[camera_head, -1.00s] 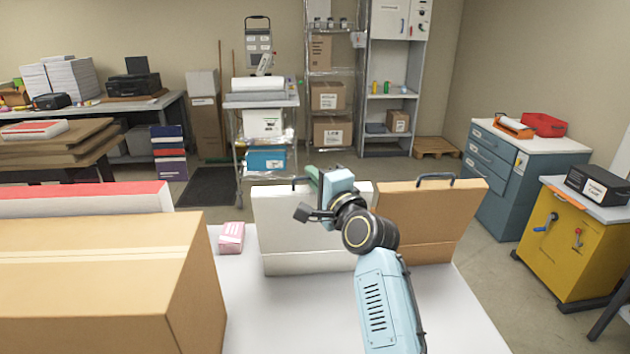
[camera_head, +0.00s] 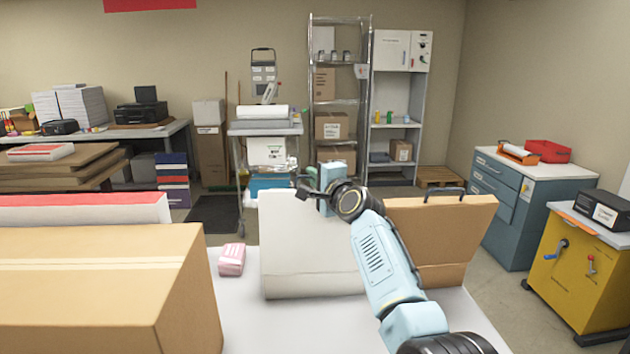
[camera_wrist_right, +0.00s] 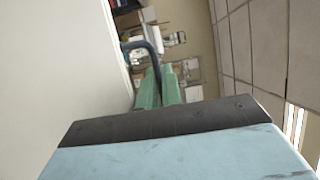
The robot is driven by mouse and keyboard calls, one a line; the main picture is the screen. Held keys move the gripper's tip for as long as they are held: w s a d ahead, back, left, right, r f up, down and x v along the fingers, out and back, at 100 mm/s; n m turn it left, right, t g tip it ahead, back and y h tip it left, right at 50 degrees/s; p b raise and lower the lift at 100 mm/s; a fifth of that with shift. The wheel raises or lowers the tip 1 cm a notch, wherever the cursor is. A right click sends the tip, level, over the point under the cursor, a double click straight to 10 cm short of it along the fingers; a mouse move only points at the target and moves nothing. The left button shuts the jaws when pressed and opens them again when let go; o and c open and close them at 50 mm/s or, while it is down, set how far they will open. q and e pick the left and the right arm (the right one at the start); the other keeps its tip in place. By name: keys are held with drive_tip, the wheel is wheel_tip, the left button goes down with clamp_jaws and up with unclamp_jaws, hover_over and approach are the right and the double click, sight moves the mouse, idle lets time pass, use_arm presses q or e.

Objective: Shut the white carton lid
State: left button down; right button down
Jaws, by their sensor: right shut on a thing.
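The white carton (camera_head: 315,284) stands on the white table, and its lid (camera_head: 300,235) is up, a broad pale panel facing me. My right gripper (camera_head: 311,174) is at the lid's top edge and shut on the dark handle there, which is mostly hidden in the head view. In the right wrist view, the green fingers (camera_wrist_right: 160,86) meet the dark curved handle (camera_wrist_right: 146,48), beside the white lid panel (camera_wrist_right: 60,60). My right forearm hides the lid's right side. My left gripper is not in view.
A brown carton (camera_head: 442,240) with a raised, handled lid stands to the right, partly behind my arm. A large brown box (camera_head: 90,295) fills the near left. A small pink pack (camera_head: 232,260) lies left of the white carton. Bare tabletop (camera_head: 270,325) shows in front.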

drive_tip(key=shift+w+f, duration=0.25)
drive_tip(key=shift+w, duration=0.25)
drive_tip(key=c, duration=1.8)
unclamp_jaws()
drive_tip(key=shift+c, duration=0.2)
drive_tip(key=shift+s, duration=0.2)
drive_tip(key=shift+p+v, duration=0.5)
drive_tip(key=shift+v, duration=0.45)
drive_tip(key=v, duration=1.1)
drive_tip(key=shift+r+b, duration=0.2)
drive_tip(key=shift+b, duration=0.2)
drive_tip(key=shift+d, duration=0.1)
